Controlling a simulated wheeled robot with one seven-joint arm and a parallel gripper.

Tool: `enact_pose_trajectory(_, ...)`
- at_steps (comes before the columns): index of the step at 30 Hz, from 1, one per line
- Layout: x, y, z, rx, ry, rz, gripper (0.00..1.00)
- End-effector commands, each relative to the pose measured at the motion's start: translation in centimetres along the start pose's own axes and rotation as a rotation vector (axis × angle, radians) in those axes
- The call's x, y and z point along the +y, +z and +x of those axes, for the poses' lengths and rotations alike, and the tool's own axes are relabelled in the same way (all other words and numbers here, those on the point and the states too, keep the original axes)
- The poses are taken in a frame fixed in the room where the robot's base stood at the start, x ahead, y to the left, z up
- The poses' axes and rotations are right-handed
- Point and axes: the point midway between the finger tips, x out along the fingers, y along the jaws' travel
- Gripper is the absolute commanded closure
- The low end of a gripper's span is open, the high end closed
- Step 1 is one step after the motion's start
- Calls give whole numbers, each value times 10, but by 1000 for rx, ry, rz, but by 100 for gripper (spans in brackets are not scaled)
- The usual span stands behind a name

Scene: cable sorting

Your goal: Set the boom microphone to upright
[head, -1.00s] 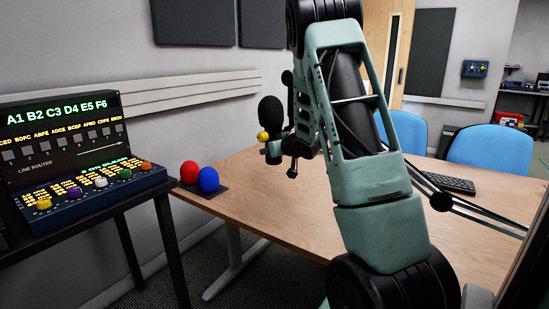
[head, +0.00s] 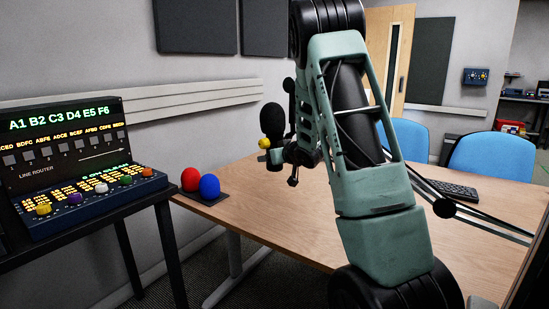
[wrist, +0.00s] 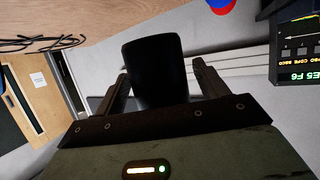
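The boom microphone shows in the head view as a black foam head (head: 271,118), looking about upright, with its thin dark boom (head: 490,224) running in from the right and passing behind my arm. My gripper (head: 276,156) is at the lower part of the microphone, partly hidden by my arm. In the wrist view a black cylinder (wrist: 157,70), apparently part of the microphone, stands between the two fingers of my gripper (wrist: 158,80). The fingers flank it closely; whether both touch it I cannot tell.
The wooden desk (head: 265,220) holds a red ball (head: 190,179) and a blue ball (head: 210,185) on a dark base, and a keyboard (head: 455,189). A line router console (head: 75,165) stands on a dark table at the left. Blue chairs (head: 490,157) stand behind the desk.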

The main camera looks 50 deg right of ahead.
Motion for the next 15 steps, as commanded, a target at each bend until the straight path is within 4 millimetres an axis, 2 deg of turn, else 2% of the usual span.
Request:
enact_pose_trajectory(5, 0, -1, -5, 1, 0, -1, 27)
enact_pose_trajectory(8, 0, -1, -16, 1, 1, 0, 27)
enact_pose_trajectory(15, 1, -2, -69, 3, 3, 1, 27)
